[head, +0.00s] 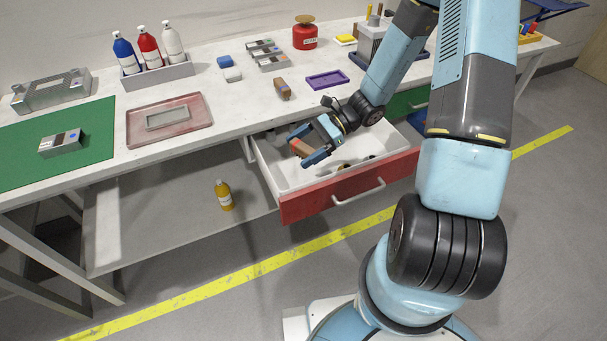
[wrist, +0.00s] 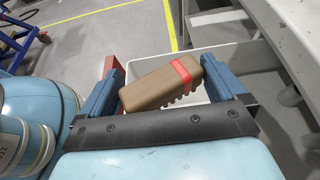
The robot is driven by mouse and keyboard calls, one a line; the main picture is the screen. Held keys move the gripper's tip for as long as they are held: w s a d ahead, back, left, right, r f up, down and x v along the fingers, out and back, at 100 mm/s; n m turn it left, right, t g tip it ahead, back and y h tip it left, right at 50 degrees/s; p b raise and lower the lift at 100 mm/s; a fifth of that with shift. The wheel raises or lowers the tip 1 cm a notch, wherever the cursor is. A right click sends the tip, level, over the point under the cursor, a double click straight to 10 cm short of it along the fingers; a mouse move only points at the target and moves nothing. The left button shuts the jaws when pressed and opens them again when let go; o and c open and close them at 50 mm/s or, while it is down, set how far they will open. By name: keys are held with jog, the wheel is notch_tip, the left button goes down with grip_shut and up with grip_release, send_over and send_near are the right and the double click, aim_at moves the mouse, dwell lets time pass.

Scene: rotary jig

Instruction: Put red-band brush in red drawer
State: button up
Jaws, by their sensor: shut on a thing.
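The red-band brush (wrist: 160,84) is a brown block with a red band near one end and bristles along its lower edge. My gripper (wrist: 165,88) is shut on it, one blue finger at each end. In the head view my gripper (head: 308,148) is over the pulled-out red drawer (head: 345,189), and the brush (head: 299,146) shows between the fingers. The drawer has a white inside and a red front with a pale handle. Dark and tan items lie in it, partly hidden. I cannot tell whether the brush touches the drawer floor.
Another brown brush-like block (head: 282,89) lies on the bench above the drawer, near a purple tray (head: 327,80). A green drawer front (head: 405,103) is to the right. A yellow bottle (head: 223,195) stands on the lower shelf.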

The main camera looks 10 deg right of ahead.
notch_tip(320, 180, down, 14)
jog(key=shift+r, duration=0.1)
jog(key=o, duration=0.7)
jog(key=shift+c, duration=0.2)
jog(key=shift+d, duration=0.1)
jog(key=v, duration=1.2)
